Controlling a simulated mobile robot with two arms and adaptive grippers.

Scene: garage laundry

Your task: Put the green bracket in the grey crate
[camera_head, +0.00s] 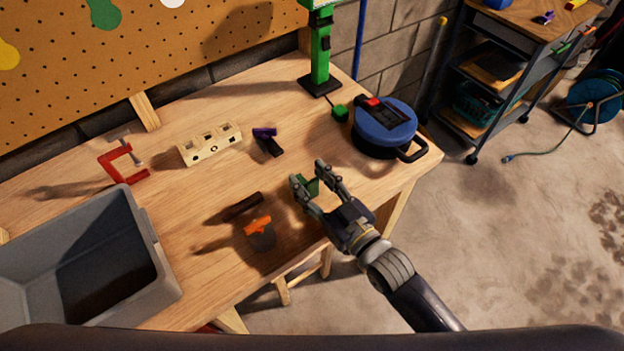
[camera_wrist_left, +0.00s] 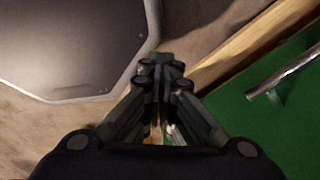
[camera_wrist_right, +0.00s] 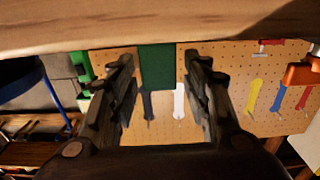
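The green bracket (camera_head: 310,187) stands on the workbench near its front edge, partly hidden by my right fingers. My right gripper (camera_head: 308,174) is open, with one finger on each side of the bracket. In the right wrist view the bracket (camera_wrist_right: 157,68) shows between the fingers (camera_wrist_right: 158,75), with a narrow gap on both sides. The grey crate (camera_head: 147,228) sits at the left front of the bench, and its visible inside looks empty. My left gripper (camera_wrist_left: 161,72) is shut with nothing visible in it, and is out of the head view.
Between crate and bracket lie a dark brown bar (camera_head: 243,207) and an orange-topped dark object (camera_head: 260,238). Behind are a red clamp (camera_head: 122,163), a cream block (camera_head: 210,146) and a purple-black tool (camera_head: 267,141). A blue-lidded round case (camera_head: 386,125) stands at the right.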

